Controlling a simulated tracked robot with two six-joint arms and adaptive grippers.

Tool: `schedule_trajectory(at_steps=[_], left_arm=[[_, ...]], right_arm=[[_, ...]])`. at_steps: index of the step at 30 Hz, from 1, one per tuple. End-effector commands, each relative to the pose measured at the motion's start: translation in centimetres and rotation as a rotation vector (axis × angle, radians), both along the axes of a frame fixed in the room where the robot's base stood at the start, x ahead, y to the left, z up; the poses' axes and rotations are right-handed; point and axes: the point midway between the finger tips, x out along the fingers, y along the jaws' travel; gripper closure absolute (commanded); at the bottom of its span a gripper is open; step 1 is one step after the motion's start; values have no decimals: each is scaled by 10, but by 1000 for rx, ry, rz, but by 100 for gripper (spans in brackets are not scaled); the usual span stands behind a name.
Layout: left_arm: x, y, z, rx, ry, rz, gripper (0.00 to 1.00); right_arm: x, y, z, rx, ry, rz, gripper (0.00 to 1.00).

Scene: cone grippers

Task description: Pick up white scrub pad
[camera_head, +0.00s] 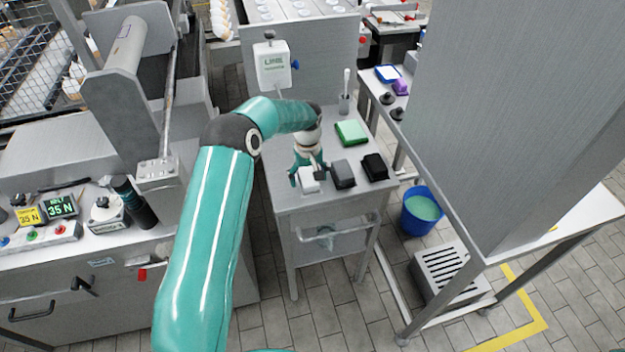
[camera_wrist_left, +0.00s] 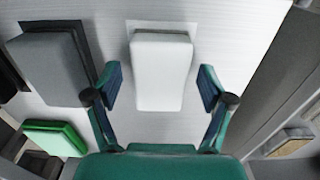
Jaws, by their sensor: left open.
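The white scrub pad (camera_head: 309,181) lies on the small metal table (camera_head: 290,199) near its front left. My left gripper (camera_head: 308,177) is over the pad, pointing down. In the left wrist view its two fingers (camera_wrist_left: 160,92) are apart, one on each side of the pad's near part, with gaps visible. I cannot tell how high the fingertips are above the table.
A grey pad (camera_head: 342,174) sits close beside the white one, with a black pad (camera_head: 375,167) further right. A green pad (camera_head: 352,132) and a brush holder (camera_head: 345,103) stand behind. A blue bucket (camera_head: 421,212) is on the floor to the right.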

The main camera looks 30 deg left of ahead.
Motion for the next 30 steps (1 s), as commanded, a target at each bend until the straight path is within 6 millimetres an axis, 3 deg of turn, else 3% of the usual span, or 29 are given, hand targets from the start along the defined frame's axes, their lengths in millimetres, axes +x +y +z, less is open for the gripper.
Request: schedule_trajectory(at_steps=[7, 16, 30], left_arm=[[0, 0, -2, 0, -1, 0, 20], [1, 0, -1, 0, -1, -1, 68], [1, 0, 5, 1, -3, -1, 68]], right_arm=[[0, 0, 0, 0, 0, 0, 60], [0, 0, 0, 0, 0, 0, 60], [0, 0, -2, 0, 0, 0, 60]])
